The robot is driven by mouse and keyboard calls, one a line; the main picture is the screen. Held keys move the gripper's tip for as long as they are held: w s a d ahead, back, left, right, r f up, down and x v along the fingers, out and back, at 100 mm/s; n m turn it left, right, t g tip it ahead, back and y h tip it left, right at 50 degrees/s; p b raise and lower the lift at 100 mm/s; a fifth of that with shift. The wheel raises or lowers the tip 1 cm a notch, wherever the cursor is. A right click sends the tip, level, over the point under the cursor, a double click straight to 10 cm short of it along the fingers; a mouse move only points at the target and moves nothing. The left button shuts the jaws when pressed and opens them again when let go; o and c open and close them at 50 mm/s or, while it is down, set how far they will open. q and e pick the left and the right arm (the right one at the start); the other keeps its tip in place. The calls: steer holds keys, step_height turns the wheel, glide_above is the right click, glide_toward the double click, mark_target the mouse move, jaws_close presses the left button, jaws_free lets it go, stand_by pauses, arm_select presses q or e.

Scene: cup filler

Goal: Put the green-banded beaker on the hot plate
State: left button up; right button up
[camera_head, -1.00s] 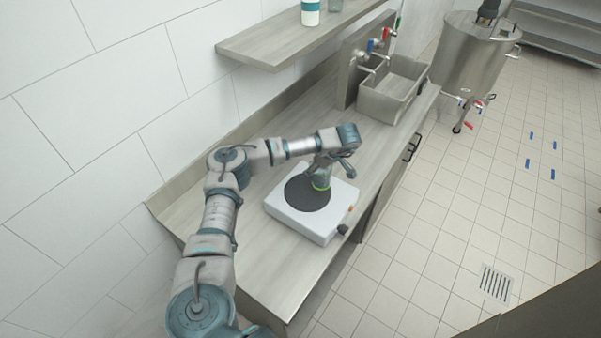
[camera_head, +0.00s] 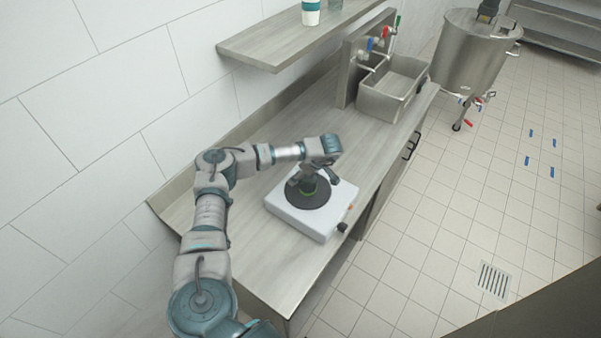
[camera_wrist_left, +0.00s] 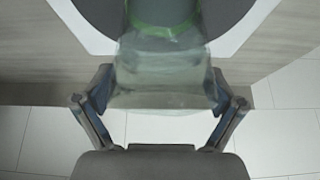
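The green-banded beaker (camera_head: 309,190) is clear glass and upright over the dark round top (camera_head: 322,203) of the white hot plate (camera_head: 290,214). My left gripper (camera_head: 315,182) comes down over it, with its fingers on either side of the glass. In the left wrist view, the beaker (camera_wrist_left: 162,75) fills the space between the finger pads of my left gripper (camera_wrist_left: 160,95), which appear to touch its sides. The green band shows near the top there. I cannot tell whether the beaker's base touches the plate. My right gripper is not in view.
The hot plate stands on a steel counter (camera_head: 262,262) near its front edge. A sink (camera_head: 385,98) with coloured taps lies farther back. A shelf (camera_head: 270,45) holding a teal-and-white cup (camera_head: 310,12) overhangs the counter's wall side. The counter between sink and hot plate is clear.

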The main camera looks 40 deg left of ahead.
arm_select(q)
steer(key=shift+r, duration=0.1)
steer(key=b+v, duration=0.1)
steer(key=v, duration=1.1)
steer(key=shift+b, duration=0.3)
